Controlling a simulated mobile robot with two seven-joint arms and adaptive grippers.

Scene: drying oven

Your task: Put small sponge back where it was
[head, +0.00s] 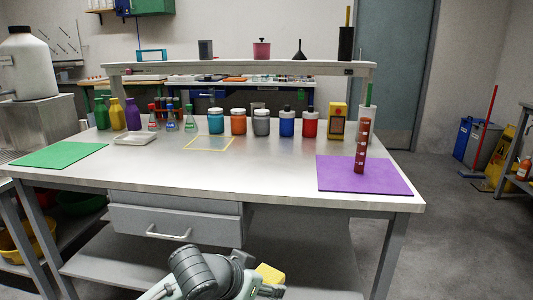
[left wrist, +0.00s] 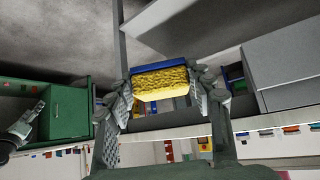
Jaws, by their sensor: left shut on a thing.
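The small sponge is yellow with a blue backing layer. In the left wrist view the sponge (left wrist: 165,83) sits crosswise between the two fingers of my left gripper (left wrist: 166,95), which is shut on it. In the head view the sponge (head: 269,274) shows as a small yellow block beside my left gripper (head: 266,287), at the bottom of the picture, in front of the bench and lower than its top. The fingers are partly hidden there.
The steel bench (head: 270,180) has a clear middle and front. A yellow outlined square (head: 210,144) lies between a white tray (head: 136,139) and several jars. A drawer (head: 175,222) hangs below.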

